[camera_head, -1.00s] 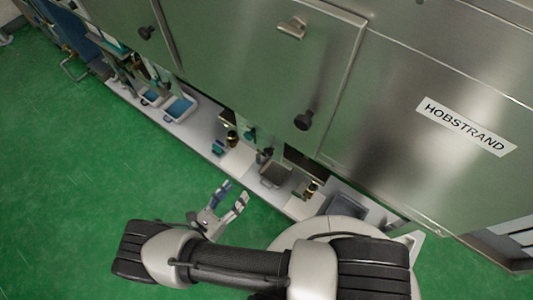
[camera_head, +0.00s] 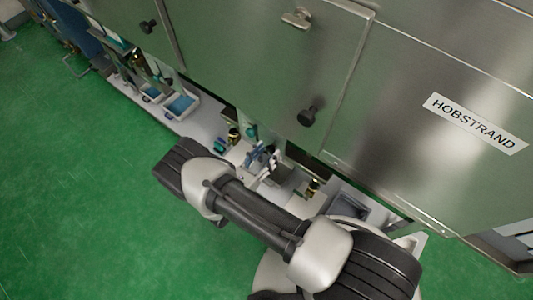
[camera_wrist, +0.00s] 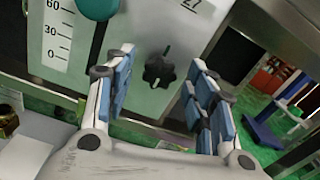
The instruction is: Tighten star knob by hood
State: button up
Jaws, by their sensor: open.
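A black star knob (camera_wrist: 159,71) sits on a light metal plate (camera_wrist: 150,103) in the wrist view, ahead of my gripper and between its fingers in the picture. My gripper (camera_wrist: 160,85) is open, with blue pads on both fingers, and nothing is between the pads that I can tell is touched. In the head view my gripper (camera_head: 262,157) is at the machine's lower opening, under the stainless hood (camera_head: 265,60). The star knob cannot be made out in the head view.
A teal round knob (camera_wrist: 98,6) and a printed scale (camera_wrist: 57,35) are left of the star knob. Blue-lined trays (camera_head: 180,105) stand on the ledge at left. The green floor (camera_head: 80,190) is clear at left.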

jog(key=shift+w+d, duration=0.1)
jog(key=shift+w, duration=0.05)
jog(key=shift+c, duration=0.2)
jog(key=c, duration=1)
